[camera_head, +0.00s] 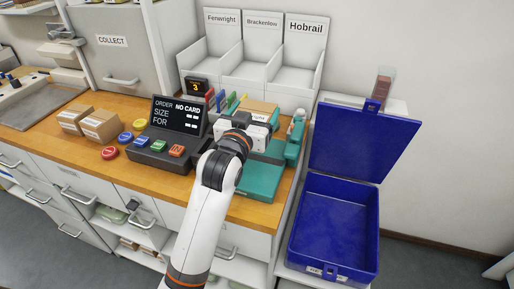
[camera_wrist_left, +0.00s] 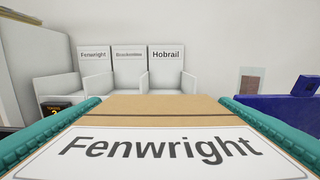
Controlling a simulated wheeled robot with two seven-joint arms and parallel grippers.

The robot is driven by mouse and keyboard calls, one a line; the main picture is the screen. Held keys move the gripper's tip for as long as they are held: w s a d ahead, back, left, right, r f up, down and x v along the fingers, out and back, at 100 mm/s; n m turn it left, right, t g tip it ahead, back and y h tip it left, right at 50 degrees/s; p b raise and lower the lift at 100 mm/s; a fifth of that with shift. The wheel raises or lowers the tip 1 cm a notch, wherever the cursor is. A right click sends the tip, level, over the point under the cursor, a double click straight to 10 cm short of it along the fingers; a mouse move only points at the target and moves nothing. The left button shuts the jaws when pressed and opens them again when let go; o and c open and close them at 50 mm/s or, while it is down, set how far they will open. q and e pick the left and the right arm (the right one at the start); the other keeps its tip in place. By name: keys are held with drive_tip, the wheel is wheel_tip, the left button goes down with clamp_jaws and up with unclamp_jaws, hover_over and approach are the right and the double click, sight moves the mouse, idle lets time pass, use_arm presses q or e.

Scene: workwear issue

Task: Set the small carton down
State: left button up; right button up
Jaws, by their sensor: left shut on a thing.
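The small carton (camera_head: 261,107) is brown cardboard with a white label; in the left wrist view the carton (camera_wrist_left: 160,106) fills the lower middle and its label reads "Fenwright". My left gripper (camera_head: 250,122) is shut on it, with teal fingers along both sides in the wrist view. In the head view the gripper is over the back of the counter, in front of three white bins labelled Fenwright (camera_head: 220,50), Brackenlow (camera_head: 260,55) and Hobrail (camera_head: 302,60). My gripper hides much of the carton, and its underside is hidden. My right gripper is not in view.
Two brown cartons (camera_head: 100,125) stand left on the wooden counter. A teal flat platform (camera_head: 260,180) lies right of my arm. An open blue crate (camera_head: 332,222) stands at the right.

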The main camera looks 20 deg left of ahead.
use_arm(q)
drive_tip(key=f, duration=0.4)
drive_tip(key=shift+s+a+f, duration=0.1)
drive_tip(key=shift+s+f, duration=0.05)
drive_tip(key=shift+s, duration=0.1)
drive_tip(key=shift+f, duration=2.05)
drive_tip(key=shift+f, duration=0.1)
drive_tip(key=o, duration=1)
drive_tip(key=shift+o, duration=0.2)
drive_tip(key=s+b, duration=0.1)
drive_tip(key=s, duration=1.1)
drive_tip(key=shift+a, duration=0.15)
